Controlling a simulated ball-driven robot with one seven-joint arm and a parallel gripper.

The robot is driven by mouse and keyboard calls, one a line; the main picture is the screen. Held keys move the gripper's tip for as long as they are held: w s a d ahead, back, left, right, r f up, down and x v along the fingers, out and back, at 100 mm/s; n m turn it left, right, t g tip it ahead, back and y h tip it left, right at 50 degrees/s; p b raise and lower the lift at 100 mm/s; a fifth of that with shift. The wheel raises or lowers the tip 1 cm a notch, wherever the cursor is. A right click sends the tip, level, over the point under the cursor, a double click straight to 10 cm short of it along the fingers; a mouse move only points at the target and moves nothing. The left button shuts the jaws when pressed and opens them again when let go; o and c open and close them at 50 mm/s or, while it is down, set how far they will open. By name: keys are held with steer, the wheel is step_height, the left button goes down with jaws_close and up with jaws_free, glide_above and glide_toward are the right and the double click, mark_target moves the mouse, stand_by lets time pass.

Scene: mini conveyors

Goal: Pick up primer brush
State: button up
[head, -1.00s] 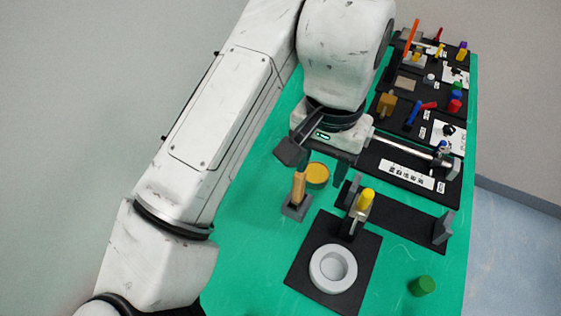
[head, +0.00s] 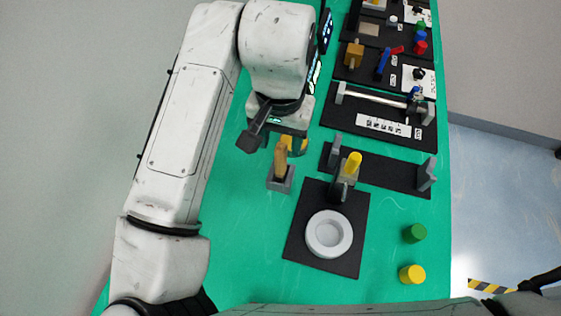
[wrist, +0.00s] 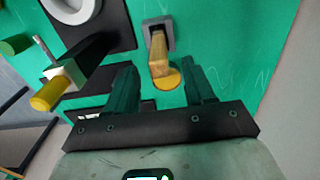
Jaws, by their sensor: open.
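The primer brush appears to be the wooden-handled piece (head: 281,158) standing in a small grey holder (head: 280,183) on the green table. Its wooden handle (wrist: 158,58) points towards my gripper in the wrist view, with the grey holder (wrist: 153,27) beyond it. My gripper (head: 274,146) is open above the brush in the head view. In the wrist view the handle's end lies between the two dark fingers (wrist: 157,72), with a gap on each side. The bristles are hidden.
A yellow disc (head: 299,144) lies close behind the brush. Right of it stand a yellow-topped piece (head: 352,163) and a white ring (head: 329,234) on a black mat. Green (head: 414,233) and yellow (head: 412,274) cylinders stand at the front right. Black fixtures line the back.

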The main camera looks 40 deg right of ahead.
mark_target(281, 165)
steer(key=shift+f, duration=1.45)
steer(key=shift+c, duration=0.2)
jaws_close()
steer(key=shift+r, duration=0.1)
